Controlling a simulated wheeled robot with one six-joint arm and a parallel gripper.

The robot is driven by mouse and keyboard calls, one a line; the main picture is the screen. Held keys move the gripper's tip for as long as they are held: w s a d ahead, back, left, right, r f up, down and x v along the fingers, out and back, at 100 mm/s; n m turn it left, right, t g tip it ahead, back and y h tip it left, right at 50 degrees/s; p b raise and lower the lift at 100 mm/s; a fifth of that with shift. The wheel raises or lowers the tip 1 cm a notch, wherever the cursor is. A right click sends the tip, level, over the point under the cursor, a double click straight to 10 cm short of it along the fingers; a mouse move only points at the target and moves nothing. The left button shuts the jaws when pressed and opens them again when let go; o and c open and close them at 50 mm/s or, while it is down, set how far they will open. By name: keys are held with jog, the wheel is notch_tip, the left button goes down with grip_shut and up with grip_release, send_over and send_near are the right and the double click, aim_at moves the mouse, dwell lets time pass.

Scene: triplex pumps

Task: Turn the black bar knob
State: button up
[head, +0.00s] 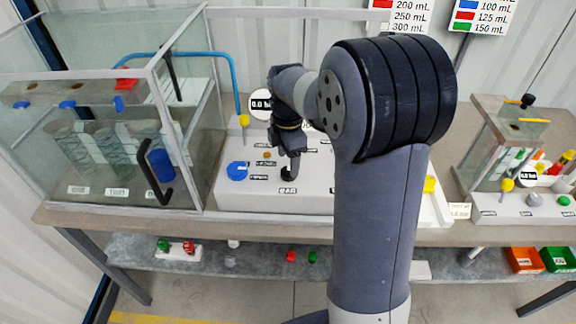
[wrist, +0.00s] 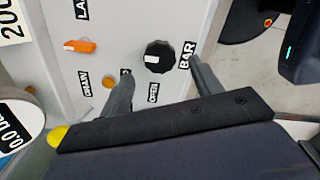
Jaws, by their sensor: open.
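The black bar knob (wrist: 159,56) is a round, ridged knob with a white mark, on a white panel beside a BAR label (wrist: 186,57). In the wrist view it lies ahead of and between the lines of my two fingers, and is not gripped. My gripper (wrist: 160,84) is open, with one finger on each side below the knob. Whether a finger touches it I cannot tell. In the head view my gripper (head: 290,165) is over the front of the white panel (head: 318,202), just above the BAR label, and the knob is hidden there.
An orange knob (wrist: 80,46) and a small orange button (wrist: 108,82) are left of the knob. A blue knob (head: 237,171), a yellow knob (head: 244,121) and a round gauge (head: 260,104) are nearby. A glass cabinet (head: 110,130) with a black handle stands left.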

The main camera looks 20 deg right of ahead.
aim_at(288, 171)
notch_tip(288, 171, up, 7)
dwell(0.3)
notch_tip(288, 171, down, 11)
jog(key=shift+r, duration=0.1)
dwell(0.5)
jog(key=shift+m, duration=0.3)
